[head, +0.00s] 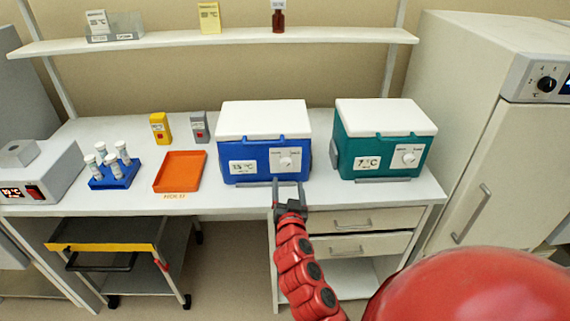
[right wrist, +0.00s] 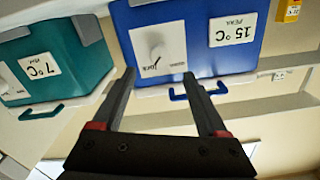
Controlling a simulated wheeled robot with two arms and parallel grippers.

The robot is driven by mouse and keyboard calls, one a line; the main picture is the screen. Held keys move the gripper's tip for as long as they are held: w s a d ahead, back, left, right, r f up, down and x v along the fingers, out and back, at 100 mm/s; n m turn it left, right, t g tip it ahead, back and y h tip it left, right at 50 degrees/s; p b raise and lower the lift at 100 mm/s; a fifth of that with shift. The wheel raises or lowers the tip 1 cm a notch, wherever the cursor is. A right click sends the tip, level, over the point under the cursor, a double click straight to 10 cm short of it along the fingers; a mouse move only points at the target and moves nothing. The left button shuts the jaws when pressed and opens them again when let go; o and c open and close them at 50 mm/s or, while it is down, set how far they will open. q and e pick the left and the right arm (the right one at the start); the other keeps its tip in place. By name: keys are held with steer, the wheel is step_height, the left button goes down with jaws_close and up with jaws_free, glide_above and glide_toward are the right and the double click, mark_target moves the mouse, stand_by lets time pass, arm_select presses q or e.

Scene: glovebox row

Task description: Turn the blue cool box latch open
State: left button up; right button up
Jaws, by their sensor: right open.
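The blue cool box (head: 247,160) stands on the bench with its white lid on and a 15 °C label on its front. Its latch, a small white knob (head: 286,161) on a white plate, is at the right of the front face. The knob also shows, pale and hard to make out, in the upside-down right wrist view (right wrist: 156,50). My right gripper (head: 288,188) is open and empty in front of the box, just below the latch. In the right wrist view its fingers (right wrist: 159,78) point at the latch plate, apart from the knob. My left gripper is out of view.
A teal cool box (head: 375,152) with a 7 °C label and its own knob stands to the right. An orange tray (head: 180,172) and a blue tube rack (head: 114,174) are to the left. Drawers (head: 365,220) sit below the bench. A shelf (head: 200,39) runs above.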

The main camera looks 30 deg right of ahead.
mark_target(286, 166)
steer(key=p+x, duration=0.1)
steer(key=x, duration=0.7)
steer(key=shift+w+a+r+p, duration=0.1)
steer(key=shift+p, duration=0.25)
steer(key=shift+w+d, duration=0.3)
steer(key=shift+w, duration=0.05)
jaws_close()
